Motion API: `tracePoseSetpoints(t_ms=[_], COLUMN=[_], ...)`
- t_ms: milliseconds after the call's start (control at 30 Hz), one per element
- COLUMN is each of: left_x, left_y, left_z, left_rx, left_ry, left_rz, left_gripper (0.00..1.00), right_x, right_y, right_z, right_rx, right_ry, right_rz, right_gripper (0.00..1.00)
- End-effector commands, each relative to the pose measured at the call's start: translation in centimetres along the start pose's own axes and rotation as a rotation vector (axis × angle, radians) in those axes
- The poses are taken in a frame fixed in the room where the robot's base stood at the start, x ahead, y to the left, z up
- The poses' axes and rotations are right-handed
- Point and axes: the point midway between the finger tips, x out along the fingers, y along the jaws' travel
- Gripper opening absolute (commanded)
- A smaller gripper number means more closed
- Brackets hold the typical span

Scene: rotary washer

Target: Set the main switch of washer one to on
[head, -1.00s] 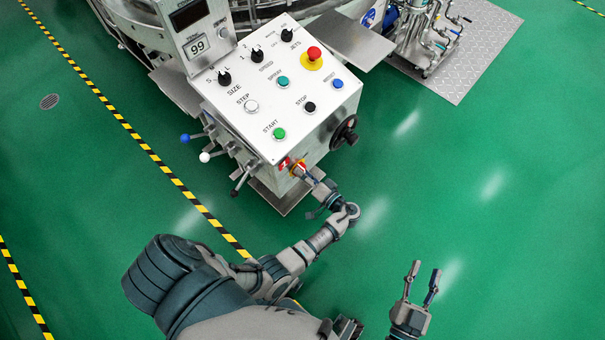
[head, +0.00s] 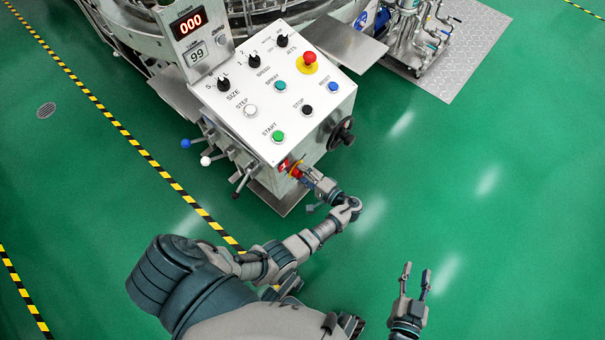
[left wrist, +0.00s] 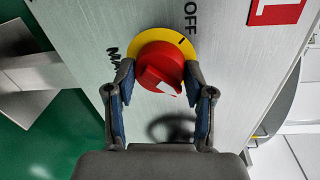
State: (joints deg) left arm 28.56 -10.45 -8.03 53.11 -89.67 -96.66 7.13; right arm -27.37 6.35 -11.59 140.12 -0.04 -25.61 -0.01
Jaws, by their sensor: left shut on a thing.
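The main switch is a red rotary knob (left wrist: 163,66) on a yellow round plate (left wrist: 160,37), set in the metal front of the washer's control box. In the left wrist view, OFF is printed beside the plate, and a white mark shows on the knob. My left gripper (left wrist: 160,80) is shut on the knob, one finger on each side. In the head view my left gripper (head: 308,176) reaches the box's lower front face, where the switch (head: 295,172) is partly hidden. My right gripper (head: 416,274) is open and empty over the floor.
The sloped control panel (head: 290,75) carries knobs, buttons and a red emergency stop (head: 309,58). A display (head: 190,22) shows red 000. Levers (head: 205,160) stick out left of the box, and a black handwheel (head: 343,132) right. Green floor is clear at right.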

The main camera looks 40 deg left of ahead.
Motion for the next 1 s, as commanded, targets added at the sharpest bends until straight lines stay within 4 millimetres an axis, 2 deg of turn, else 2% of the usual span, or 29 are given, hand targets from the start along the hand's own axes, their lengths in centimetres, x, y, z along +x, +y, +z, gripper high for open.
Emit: tracePoseSetpoints(t_ms=[567, 600, 667, 1000], left_x=[-0.11, -0.11, -0.1, -0.2], left_y=[-0.09, -0.08, -0.07, -0.01], left_z=[-0.28, -0.28, -0.24, -0.03], left_rx=[0.025, 0.025, 0.025, 0.026], left_ry=[0.006, 0.007, 0.005, 0.0], left_rz=[0.002, 0.002, 0.002, 0.002], left_gripper=[0.18, 0.63, 0.78, 0.79], right_x=[0.02, 0.02, 0.02, -0.06], right_y=[0.08, 0.08, 0.08, 0.01], right_z=[0.25, 0.25, 0.25, 0.24], right_rx=[0.0, 0.0, 0.0, -0.001], right_ry=[-0.015, -0.015, -0.015, -0.015], right_rz=[0.002, 0.002, 0.002, 0.0], right_gripper=[0.4, 0.4, 0.4, 0.4])
